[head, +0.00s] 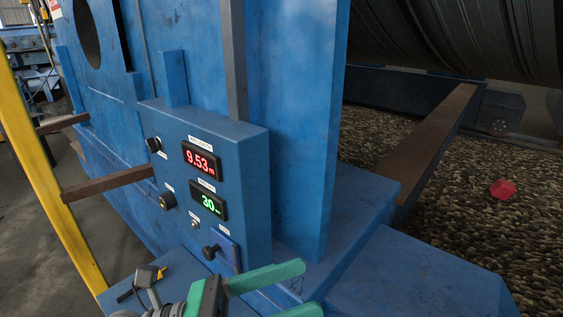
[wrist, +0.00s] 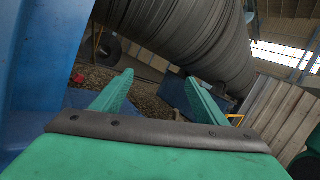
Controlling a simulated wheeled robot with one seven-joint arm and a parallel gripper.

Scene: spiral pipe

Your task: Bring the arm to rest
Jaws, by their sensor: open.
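My gripper (head: 283,292) shows at the bottom of the head view, with green fingers pointing right. It is in front of the lower part of a blue control box and apart from it. In the wrist view my gripper (wrist: 155,95) has its two green fingers spread wide with nothing between them. My gripper is open and empty. Most of my arm is out of the head view.
The blue control box (head: 223,150) has knobs and lit displays reading 9.53 and 30. A blue machine frame (head: 290,110) stands behind it. A yellow post (head: 45,190) is at the left. A large dark pipe (head: 460,35) lies over gravel with a red object (head: 502,190).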

